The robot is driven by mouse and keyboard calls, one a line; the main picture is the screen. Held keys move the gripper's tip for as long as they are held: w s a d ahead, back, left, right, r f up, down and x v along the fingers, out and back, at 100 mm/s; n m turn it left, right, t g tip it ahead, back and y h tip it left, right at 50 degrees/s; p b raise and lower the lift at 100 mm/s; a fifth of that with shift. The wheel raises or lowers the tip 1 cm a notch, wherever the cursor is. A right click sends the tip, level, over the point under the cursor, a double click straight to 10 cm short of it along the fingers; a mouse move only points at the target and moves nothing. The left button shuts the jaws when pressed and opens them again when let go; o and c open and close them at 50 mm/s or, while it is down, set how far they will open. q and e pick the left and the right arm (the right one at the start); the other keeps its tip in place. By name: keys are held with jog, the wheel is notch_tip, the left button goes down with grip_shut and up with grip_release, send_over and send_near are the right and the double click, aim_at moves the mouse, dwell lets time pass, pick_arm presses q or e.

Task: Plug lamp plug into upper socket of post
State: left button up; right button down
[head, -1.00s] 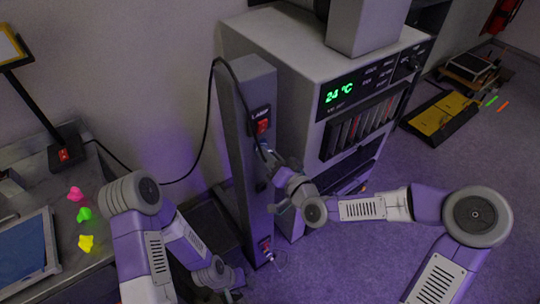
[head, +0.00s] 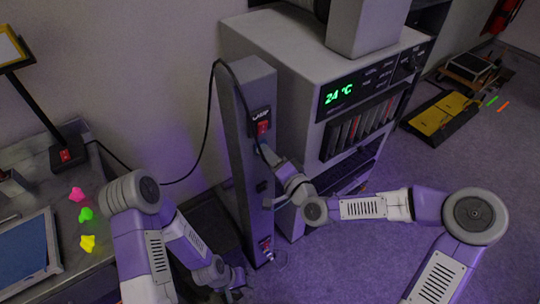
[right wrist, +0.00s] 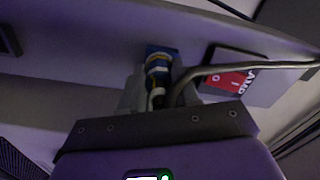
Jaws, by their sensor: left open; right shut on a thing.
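The grey post (head: 238,150) stands upright left of the large cabinet. Its upper panel, labelled LAMP, has a red switch (head: 261,127), which also shows in the right wrist view (right wrist: 230,82). My right gripper (head: 268,158) is just below this panel, shut on the lamp plug (right wrist: 158,72). The plug has blue, pale and yellowish bands and lies against or close before a blue patch on the post's face. I cannot tell whether it is seated. My left gripper (head: 234,284) is open and low, left of the post's foot.
The black lamp cable (head: 208,120) runs from the lamp base (head: 66,156) over the post's top. A lower red switch (head: 265,244) is near the post's foot. The cabinet (head: 290,85) stands close on the right. Pink, green and yellow pieces lie on the left table (head: 60,215).

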jog(key=c, duration=1.2)
grip_release()
jog(key=shift+w+r, duration=0.1)
jog(key=shift+r, duration=0.15)
jog(key=o, duration=0.4)
jog(key=shift+w+a+f, duration=0.1)
jog(key=shift+a+f, duration=0.05)
jog(key=shift+a, duration=0.05)
jog(key=shift+o, duration=0.2)
jog(key=shift+d+f, duration=0.1)
jog(key=shift+d, duration=0.05)
jog(key=shift+s+d, duration=0.15)
jog(key=shift+s, duration=0.2)
jog(key=v, duration=0.4)
jog(key=shift+s+p, duration=0.15)
jog(key=shift+p, duration=0.2)
